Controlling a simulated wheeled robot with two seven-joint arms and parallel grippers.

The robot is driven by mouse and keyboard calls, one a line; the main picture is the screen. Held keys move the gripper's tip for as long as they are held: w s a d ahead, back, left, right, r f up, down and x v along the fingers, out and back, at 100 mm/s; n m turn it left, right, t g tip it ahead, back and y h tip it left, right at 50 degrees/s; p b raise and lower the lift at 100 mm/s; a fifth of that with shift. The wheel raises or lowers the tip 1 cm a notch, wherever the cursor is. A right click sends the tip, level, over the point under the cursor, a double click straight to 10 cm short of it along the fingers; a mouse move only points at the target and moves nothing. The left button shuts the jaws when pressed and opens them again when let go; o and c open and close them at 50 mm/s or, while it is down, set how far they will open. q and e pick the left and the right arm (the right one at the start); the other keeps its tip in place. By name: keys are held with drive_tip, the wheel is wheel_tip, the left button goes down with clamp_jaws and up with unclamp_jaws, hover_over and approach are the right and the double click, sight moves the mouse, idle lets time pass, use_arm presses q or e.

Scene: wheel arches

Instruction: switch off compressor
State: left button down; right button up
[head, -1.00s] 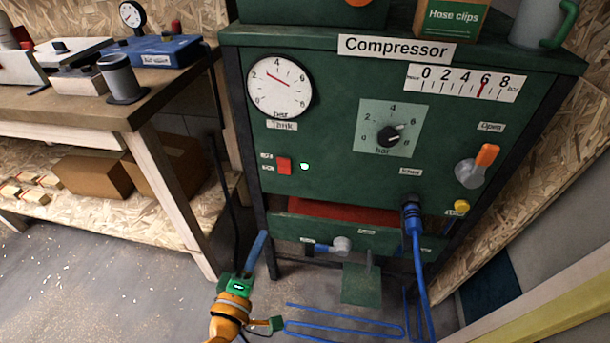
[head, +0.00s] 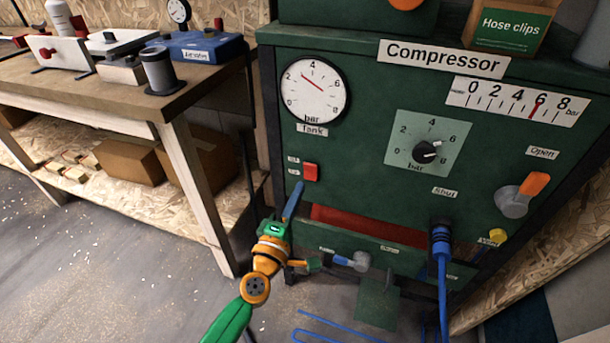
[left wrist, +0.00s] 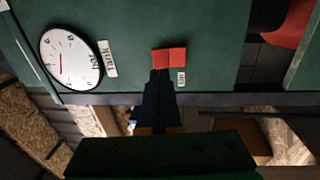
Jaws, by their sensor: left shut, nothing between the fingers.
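The compressor (head: 390,95) is a green cabinet with dials and valves. Its small red switch (head: 310,172) sits on the left of the front, below the tank gauge (head: 315,90). No lit lamp shows beside the switch. My left gripper (head: 295,192) is shut and empty, its blue fingertips just below the switch. In the left wrist view the red switch (left wrist: 169,57) lies right at the tips of my left gripper (left wrist: 160,76); whether they touch I cannot tell. My right gripper is out of view.
A pressure knob (head: 426,152), an orange-handled valve (head: 522,194) and a plugged-in blue hose (head: 441,262) are on the front. A wooden workbench (head: 110,100) stands on the left.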

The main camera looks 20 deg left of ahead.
sight(309, 168)
use_arm(q)
drive_tip(key=w, duration=0.4)
drive_tip(key=shift+w+d+r+b, duration=0.1)
drive_tip(key=shift+w+r+b, duration=0.2)
drive_tip(key=shift+w, duration=0.2)
